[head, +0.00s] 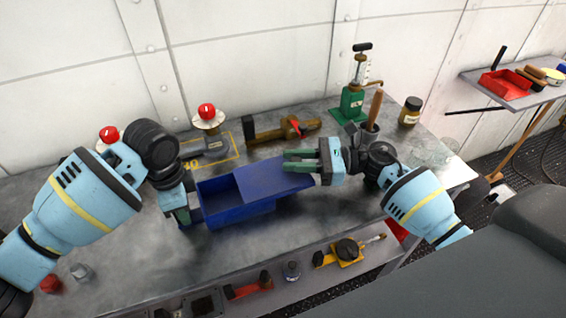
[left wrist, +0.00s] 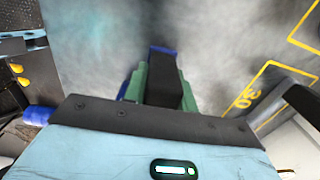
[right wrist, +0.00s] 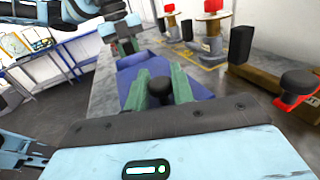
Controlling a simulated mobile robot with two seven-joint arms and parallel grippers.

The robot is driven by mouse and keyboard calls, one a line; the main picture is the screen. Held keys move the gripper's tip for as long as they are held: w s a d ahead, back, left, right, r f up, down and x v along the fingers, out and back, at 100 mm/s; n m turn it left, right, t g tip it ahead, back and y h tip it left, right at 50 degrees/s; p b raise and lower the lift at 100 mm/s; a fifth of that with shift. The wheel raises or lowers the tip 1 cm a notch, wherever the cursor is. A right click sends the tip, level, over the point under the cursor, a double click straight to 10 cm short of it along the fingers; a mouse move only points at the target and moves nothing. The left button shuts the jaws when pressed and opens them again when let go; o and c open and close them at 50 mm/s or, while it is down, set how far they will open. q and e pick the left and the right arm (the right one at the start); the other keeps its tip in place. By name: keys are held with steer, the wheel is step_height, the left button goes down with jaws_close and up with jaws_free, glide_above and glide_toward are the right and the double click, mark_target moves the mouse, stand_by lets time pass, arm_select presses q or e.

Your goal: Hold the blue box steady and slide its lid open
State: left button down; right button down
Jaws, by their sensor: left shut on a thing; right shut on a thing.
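The blue box (head: 240,216) sits on the grey metal bench. Its blue lid (head: 268,178) is shifted right, leaving the left part of the box open and the lid overhanging the right end. My left gripper (head: 188,210) is shut on the left end of the box; in the left wrist view a bit of blue (left wrist: 163,49) shows at its fingertips. My right gripper (head: 302,160) is shut on a dark knob (right wrist: 160,88) on the lid, which also shows in the right wrist view (right wrist: 203,87). The knob is hidden in the head view.
Behind the box are two red-topped knobs (head: 207,114), a brown clamp-like tool (head: 285,130), a green hand pump (head: 352,100), a cup with a wooden handle (head: 370,132) and a jar (head: 411,111). Several tools lie along a lower front shelf (head: 300,270).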

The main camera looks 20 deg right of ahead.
steer(key=c, duration=1.3)
jaws_free()
steer(key=shift+o, duration=0.2)
steer(key=shift+d, duration=0.1)
steer(key=v, duration=1.2)
arm_select(q)
steer(key=c, duration=1)
jaws_free()
steer(key=shift+c, duration=0.2)
